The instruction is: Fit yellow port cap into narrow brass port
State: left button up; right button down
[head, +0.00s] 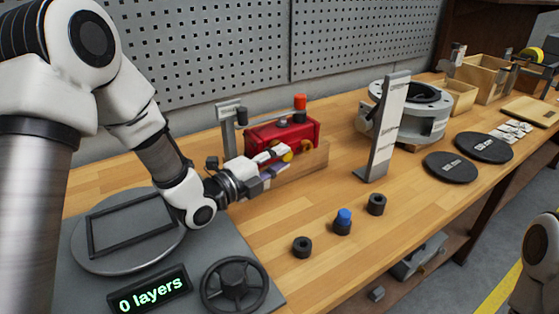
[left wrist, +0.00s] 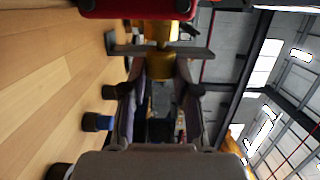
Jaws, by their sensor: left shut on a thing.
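The red valve actuator (head: 282,136) sits on a wooden block, with brass ports on its near side; one brass port (head: 306,146) shows right of my gripper. My left gripper (head: 276,158) is shut on the yellow port cap (head: 287,157), close against the actuator's front. In the left wrist view the yellow cap (left wrist: 160,66) lies between the fingertips, in line with a brass fitting (left wrist: 157,31) under the red body (left wrist: 135,8). I cannot tell whether the cap is seated or only close to the port. My right gripper is out of view.
A blue cap (head: 344,215) stands in a black holder, between two empty black holders (head: 302,246) (head: 376,204). A grey upright plate (head: 387,130) stands to the right. The bench front is mostly clear.

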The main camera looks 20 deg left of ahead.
pick_arm(q)
jog(key=shift+w+a, duration=0.25)
jog(key=shift+a, duration=0.1)
jog(key=o, duration=0.9)
jog(key=v, duration=1.2)
